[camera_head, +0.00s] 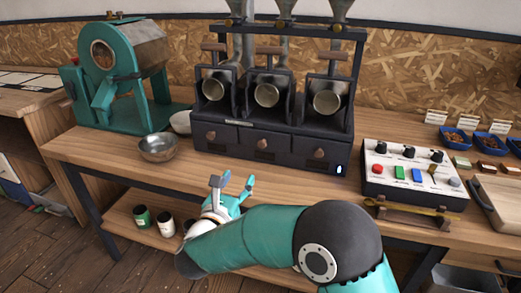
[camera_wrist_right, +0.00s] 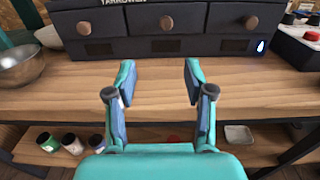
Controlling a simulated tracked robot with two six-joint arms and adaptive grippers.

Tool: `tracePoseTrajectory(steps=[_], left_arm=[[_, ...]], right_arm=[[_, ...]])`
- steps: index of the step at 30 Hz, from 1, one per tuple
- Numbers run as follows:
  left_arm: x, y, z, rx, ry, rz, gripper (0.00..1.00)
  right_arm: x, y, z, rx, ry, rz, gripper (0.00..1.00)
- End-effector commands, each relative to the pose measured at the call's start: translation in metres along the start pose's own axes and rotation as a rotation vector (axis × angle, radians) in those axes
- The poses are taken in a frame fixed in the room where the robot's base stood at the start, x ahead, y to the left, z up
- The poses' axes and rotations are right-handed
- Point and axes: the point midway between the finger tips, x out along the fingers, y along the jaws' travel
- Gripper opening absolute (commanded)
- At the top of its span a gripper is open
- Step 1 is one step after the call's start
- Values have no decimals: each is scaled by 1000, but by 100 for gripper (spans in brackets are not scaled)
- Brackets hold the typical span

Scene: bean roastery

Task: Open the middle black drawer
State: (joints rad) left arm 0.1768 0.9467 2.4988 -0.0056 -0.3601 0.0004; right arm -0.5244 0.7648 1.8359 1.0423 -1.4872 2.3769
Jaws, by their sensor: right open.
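The black drawer unit sits on the wooden bench under the three-head machine. Its middle drawer (camera_head: 268,146) has a round brown knob (camera_head: 262,143) and looks shut. In the right wrist view the middle drawer (camera_wrist_right: 190,20) and its knob (camera_wrist_right: 166,23) are straight ahead, beyond the fingertips. My right gripper (camera_head: 238,182) is open and empty, in front of the bench's front edge and short of the knob. Its two fingers also show spread apart in the wrist view (camera_wrist_right: 157,85). My left gripper is not in view.
A metal bowl (camera_head: 159,147) stands on the bench at the left, near a teal roaster (camera_head: 120,75). A control box (camera_head: 413,170) with buttons stands to the right. Several jars (camera_head: 142,217) are on the lower shelf. The bench strip before the drawers is clear.

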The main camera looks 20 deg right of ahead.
Motion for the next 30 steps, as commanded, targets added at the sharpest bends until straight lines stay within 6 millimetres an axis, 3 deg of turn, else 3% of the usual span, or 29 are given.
tracePoseTrajectory(steps=[10, 21, 30], left_arm=[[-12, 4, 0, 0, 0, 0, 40], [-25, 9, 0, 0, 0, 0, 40], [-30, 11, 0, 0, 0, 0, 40]], right_arm=[[63, -15, 1, 0, 2, -28, 53], [139, -17, 1, -1, 1, -27, 53], [168, -18, -1, -3, 2, -25, 53]])
